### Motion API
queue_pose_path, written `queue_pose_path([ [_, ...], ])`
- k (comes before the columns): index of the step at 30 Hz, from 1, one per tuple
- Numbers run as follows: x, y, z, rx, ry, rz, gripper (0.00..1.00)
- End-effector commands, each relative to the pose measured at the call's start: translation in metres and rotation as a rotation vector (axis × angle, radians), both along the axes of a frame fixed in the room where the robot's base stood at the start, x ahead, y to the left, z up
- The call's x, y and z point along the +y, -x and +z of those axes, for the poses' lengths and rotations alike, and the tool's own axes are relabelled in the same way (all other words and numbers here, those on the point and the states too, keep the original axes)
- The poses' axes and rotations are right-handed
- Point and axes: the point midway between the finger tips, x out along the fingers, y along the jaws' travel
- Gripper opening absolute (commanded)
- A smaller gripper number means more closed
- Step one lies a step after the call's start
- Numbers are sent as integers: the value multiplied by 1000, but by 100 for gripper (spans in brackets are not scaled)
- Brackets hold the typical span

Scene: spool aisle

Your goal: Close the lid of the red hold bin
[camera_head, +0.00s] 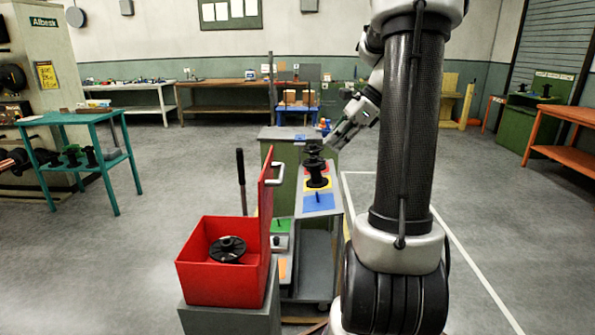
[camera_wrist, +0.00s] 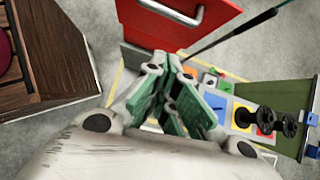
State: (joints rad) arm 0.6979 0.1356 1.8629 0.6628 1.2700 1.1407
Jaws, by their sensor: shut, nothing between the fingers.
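The red hold bin (camera_head: 222,289) stands on a grey stand at lower left in the head view. Its lid (camera_head: 266,205) is open and stands about upright on the bin's right side, with a pale handle (camera_head: 275,174) near the top. A black spool (camera_head: 228,249) lies inside the bin. My gripper (camera_head: 330,140) is shut and empty, right of and beyond the lid, apart from it. In the wrist view my gripper (camera_wrist: 174,66) shows closed fingers below the red lid (camera_wrist: 210,14) and its handle (camera_wrist: 170,18). The bin's inside is not visible there.
A sloped rack (camera_head: 333,214) with colored squares and black spools (camera_head: 317,174) stands right of the bin. A thin dark upright lever (camera_head: 241,180) rises behind the bin. A teal table (camera_head: 70,120) stands at left. Open floor lies on both sides.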

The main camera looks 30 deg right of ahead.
Motion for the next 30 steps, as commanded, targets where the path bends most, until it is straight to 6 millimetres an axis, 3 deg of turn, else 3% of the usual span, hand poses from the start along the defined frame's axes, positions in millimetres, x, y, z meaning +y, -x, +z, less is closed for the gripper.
queue_pose_path([
  [8, 10, -3, -12, 54, -43, -73, 0],
  [21, 54, -32, -85, 56, -41, -69, 0],
  [30, 82, -52, -87, 52, -39, -70, 0],
])
